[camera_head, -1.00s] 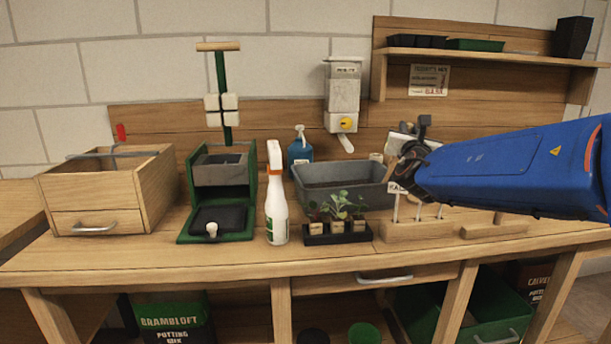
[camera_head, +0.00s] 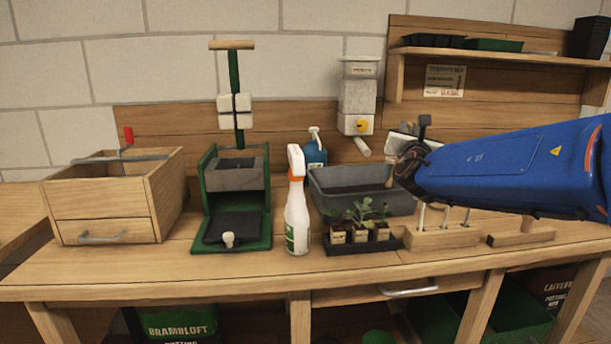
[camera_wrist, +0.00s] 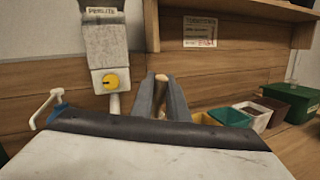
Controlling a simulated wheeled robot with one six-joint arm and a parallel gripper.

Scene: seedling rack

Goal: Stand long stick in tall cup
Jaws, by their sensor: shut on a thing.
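My gripper (camera_head: 408,160) is above the back right of the bench, near the grey tub, at the end of my blue arm. In the wrist view its two grey fingers (camera_wrist: 161,92) are shut on a tan wooden piece (camera_wrist: 162,78), of which only a short rounded end shows. It looks like the stick, but its length is hidden. A tall dark pot (camera_head: 591,38) stands on the shelf at the upper right, well apart from my gripper. I cannot tell whether it is the tall cup.
A grey tub (camera_head: 360,200), a seedling tray (camera_head: 362,247), a spray bottle (camera_head: 297,215) and a wooden block (camera_head: 432,240) with upright metal shafts crowd the bench. A wall dispenser (camera_wrist: 105,45) and several small pots, one green (camera_wrist: 230,117), show in the wrist view.

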